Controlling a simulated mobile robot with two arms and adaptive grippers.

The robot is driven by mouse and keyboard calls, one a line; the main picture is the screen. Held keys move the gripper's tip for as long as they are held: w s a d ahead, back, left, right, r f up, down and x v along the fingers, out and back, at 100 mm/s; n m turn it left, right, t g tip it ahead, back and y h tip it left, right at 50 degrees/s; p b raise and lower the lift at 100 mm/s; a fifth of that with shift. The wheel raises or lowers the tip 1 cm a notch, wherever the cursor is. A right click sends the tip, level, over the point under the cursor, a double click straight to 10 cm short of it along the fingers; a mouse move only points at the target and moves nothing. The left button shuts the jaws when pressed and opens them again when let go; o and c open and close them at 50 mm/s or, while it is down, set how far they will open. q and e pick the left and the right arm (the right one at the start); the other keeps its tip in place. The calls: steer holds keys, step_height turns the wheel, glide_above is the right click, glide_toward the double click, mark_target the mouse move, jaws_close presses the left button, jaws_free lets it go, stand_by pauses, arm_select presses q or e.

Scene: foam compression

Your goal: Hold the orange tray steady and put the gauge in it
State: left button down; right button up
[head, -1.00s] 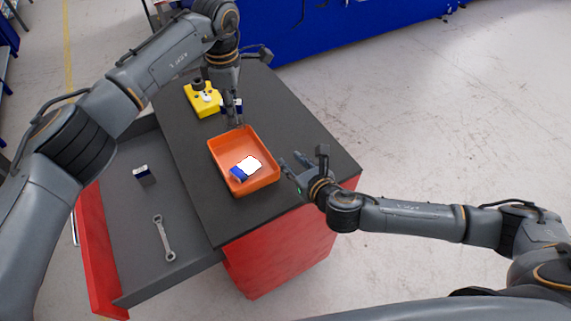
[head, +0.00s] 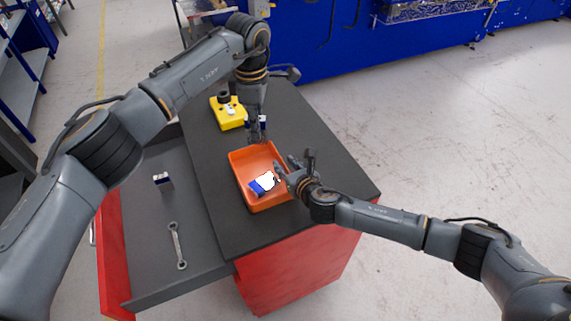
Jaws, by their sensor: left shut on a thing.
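The orange tray (head: 239,170) lies on the dark worktop with a blue-and-white item (head: 266,182) inside it. My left gripper (head: 257,139) points down at the tray's far edge and is shut on its rim; its fingertips are small and partly dark. My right gripper (head: 283,166) is at the tray's right rim, its fingers apart and reaching over the edge beside the blue-and-white item. I see nothing held in it. A yellow device (head: 228,118) with a dark knob stands behind the tray. I cannot tell which item is the gauge.
An open grey drawer at the left holds a wrench (head: 177,246) and a small dark-and-white item (head: 162,181). Another small blue item is partly hidden behind my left gripper. The worktop right of the tray is clear.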

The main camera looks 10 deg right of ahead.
steer(key=shift+w+f, duration=0.1)
steer(key=shift+w, duration=0.1)
jaws_close()
arm_select(q)
step_height(320, 180, down, 11)
steer(key=shift+r, duration=0.15)
stand_by(1.3)
steer(key=c, duration=1.1)
jaws_free()
steer(key=shift+c, duration=0.2)
